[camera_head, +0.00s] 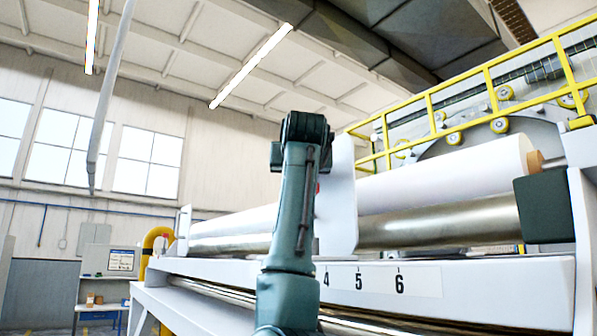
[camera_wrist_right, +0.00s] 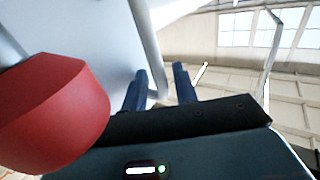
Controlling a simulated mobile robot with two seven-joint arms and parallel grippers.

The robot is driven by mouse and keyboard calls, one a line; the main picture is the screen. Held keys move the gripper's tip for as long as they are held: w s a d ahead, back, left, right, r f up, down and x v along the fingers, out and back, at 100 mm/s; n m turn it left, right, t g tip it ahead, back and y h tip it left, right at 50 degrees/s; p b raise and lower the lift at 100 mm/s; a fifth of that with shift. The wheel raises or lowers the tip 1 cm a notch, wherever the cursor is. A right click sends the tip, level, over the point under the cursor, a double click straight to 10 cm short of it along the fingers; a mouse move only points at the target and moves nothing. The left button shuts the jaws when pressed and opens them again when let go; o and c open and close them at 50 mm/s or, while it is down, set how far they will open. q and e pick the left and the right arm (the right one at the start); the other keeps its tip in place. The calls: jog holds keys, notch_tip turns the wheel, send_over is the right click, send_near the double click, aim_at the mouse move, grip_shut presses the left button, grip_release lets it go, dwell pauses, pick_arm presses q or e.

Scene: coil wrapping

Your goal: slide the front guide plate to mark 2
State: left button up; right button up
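The front guide plate (camera_head: 337,205) is a white upright panel in front of the rolls in the head view. Its lower end is above marks 4 and 5 on the white scale strip (camera_head: 418,281). Marks 4, 5 and 6 show; mark 2 cannot be seen. In the right wrist view the pale plate (camera_wrist_right: 85,35) fills the upper left, with a large red knob (camera_wrist_right: 50,112) beside it. My left gripper is not in view.
A white roll (camera_head: 440,182) lies above a metal roller (camera_head: 440,228) behind the plate. A yellow railing (camera_head: 470,78) runs along the upper right. A workstation with a screen (camera_head: 121,262) stands at the left. My arm hides part of the front beam.

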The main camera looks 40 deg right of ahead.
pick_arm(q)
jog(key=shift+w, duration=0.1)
